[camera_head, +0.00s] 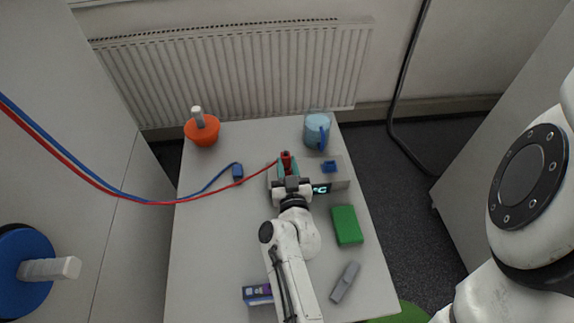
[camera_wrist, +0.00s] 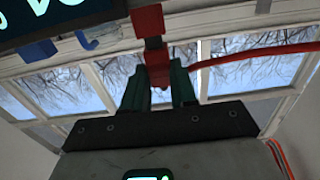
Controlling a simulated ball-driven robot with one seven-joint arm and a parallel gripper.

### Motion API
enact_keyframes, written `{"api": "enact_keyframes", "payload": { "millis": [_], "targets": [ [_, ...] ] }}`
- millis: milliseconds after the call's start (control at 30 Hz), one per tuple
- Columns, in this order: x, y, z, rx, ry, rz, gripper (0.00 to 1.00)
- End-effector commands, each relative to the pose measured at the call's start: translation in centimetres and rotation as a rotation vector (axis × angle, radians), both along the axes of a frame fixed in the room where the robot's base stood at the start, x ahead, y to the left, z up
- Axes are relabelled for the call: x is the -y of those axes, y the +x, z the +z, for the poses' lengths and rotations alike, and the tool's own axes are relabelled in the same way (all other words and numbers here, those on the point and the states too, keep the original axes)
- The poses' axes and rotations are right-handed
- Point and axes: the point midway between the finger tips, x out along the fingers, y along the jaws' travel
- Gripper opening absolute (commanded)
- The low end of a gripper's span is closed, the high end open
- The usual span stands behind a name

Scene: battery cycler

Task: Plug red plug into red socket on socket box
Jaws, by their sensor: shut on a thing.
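My gripper (camera_head: 289,173) is shut on the red plug (camera_head: 286,156) near the middle of the table, at the left end of the grey socket box (camera_head: 340,176). In the wrist view, two green fingers (camera_wrist: 158,92) clasp the red plug (camera_wrist: 158,68), with its red cable leading right. Another red part, seemingly the red socket (camera_wrist: 148,20), lines up with the plug. I cannot tell whether they touch or are joined. The box's lit display (camera_wrist: 55,14) shows at upper left. A blue socket (camera_head: 330,166) sits on the box. My gripper hides much of the box's left end.
A blue plug (camera_head: 237,171) lies left of the box. A green block (camera_head: 347,226), a grey tool (camera_head: 345,282) and a purple-blue box (camera_head: 257,293) lie nearer. A blue mug (camera_head: 316,130) and an orange pot (camera_head: 202,132) stand at the back. The table's left middle is mostly clear.

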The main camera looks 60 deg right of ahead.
Motion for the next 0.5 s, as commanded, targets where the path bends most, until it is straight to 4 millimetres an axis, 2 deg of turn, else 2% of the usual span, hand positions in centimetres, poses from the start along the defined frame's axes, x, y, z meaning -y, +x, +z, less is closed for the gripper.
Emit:
{"api": "enact_keyframes", "payload": {
  "millis": [500],
  "targets": [
    [0.01, 0.0, -0.75, 0.0, -0.001, 0.0, 0.0]
  ]
}}
